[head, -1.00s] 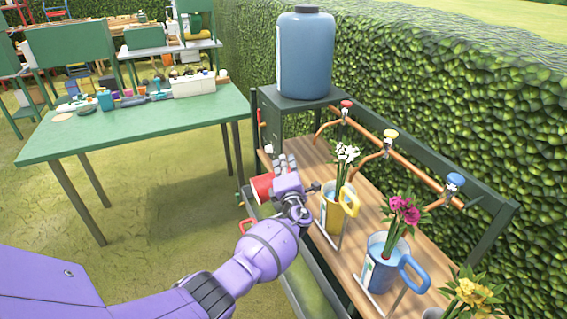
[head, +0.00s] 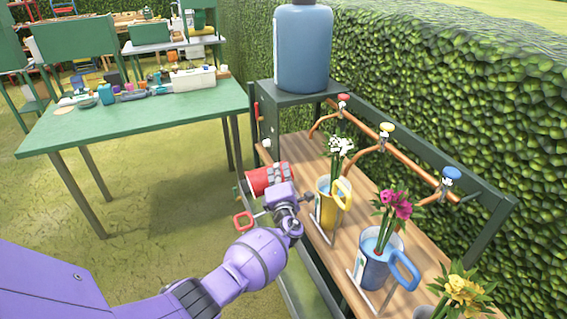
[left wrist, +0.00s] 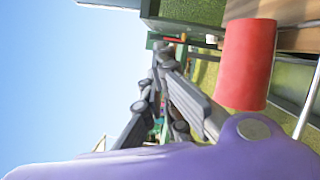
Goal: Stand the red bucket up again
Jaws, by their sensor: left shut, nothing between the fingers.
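The red bucket (head: 257,181) lies on its side at the far left end of the wooden bench top (head: 297,147) in the head view. My left gripper (head: 278,173) is shut and empty, and its grey fingers overlap the bucket's right part in that view. In the left wrist view the bucket (left wrist: 246,65) shows as a plain red cylinder, right of my fingers (left wrist: 155,78), with a visible gap. Whether any finger touches the bucket cannot be told. The bucket's mouth is hidden. My right gripper is not in view.
A yellow jug (head: 326,213) with white flowers and a blue jug (head: 372,268) with pink flowers stand nearby. Copper taps (head: 384,140) run along the back. A blue tank (head: 303,48) stands behind. A red loop (head: 243,221) shows left of the bench. A green table (head: 150,118) is at left.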

